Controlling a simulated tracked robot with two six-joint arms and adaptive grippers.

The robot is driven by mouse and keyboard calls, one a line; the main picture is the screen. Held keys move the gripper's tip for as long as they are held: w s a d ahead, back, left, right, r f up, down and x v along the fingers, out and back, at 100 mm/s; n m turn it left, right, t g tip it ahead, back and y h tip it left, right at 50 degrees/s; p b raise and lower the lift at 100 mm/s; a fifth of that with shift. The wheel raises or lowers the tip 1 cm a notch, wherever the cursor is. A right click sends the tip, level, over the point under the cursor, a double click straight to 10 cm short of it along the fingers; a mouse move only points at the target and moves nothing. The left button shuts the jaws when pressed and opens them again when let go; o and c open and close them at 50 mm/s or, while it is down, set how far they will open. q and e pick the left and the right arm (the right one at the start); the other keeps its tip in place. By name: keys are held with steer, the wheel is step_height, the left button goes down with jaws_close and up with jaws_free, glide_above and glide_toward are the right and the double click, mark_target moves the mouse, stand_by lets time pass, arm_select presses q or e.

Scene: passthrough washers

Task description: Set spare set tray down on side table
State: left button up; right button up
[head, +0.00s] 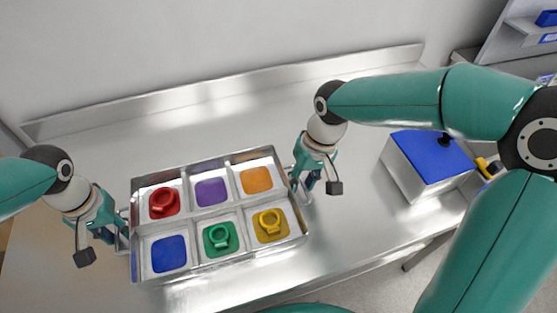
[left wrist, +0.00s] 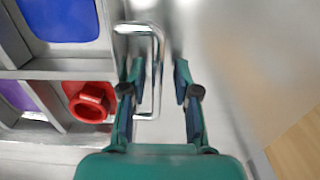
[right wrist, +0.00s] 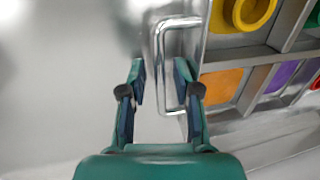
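The spare set tray (head: 220,267) is a metal tray with six compartments on the steel side table (head: 215,120). Its top row has a red ring part (head: 164,202) on a red pad, a purple pad and an orange pad. Its bottom row has a blue pad, a green part (head: 221,237) and a yellow part (head: 270,224). My left gripper (left wrist: 156,85) is open, its fingers on either side of the left wire handle (left wrist: 155,70). My right gripper (right wrist: 160,85) is open, its fingers on either side of the right wire handle (right wrist: 160,60).
A white box with a blue lid (head: 432,155) stands at the right of the table. A raised metal lip (head: 240,87) runs along the back. The tabletop behind the tray is clear. Shelving (head: 525,45) stands at the far right.

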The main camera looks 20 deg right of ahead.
arm_select(q)
steer(key=shift+r, duration=0.3)
step_height(320, 180, up, 6)
steer(key=shift+r, duration=0.6)
arm_select(e)
steer(key=shift+r, duration=0.15)
step_height(320, 180, up, 11)
steer(key=d, duration=0.2)
steer(key=shift+d+r, duration=0.15)
steer(key=shift+r, duration=0.05)
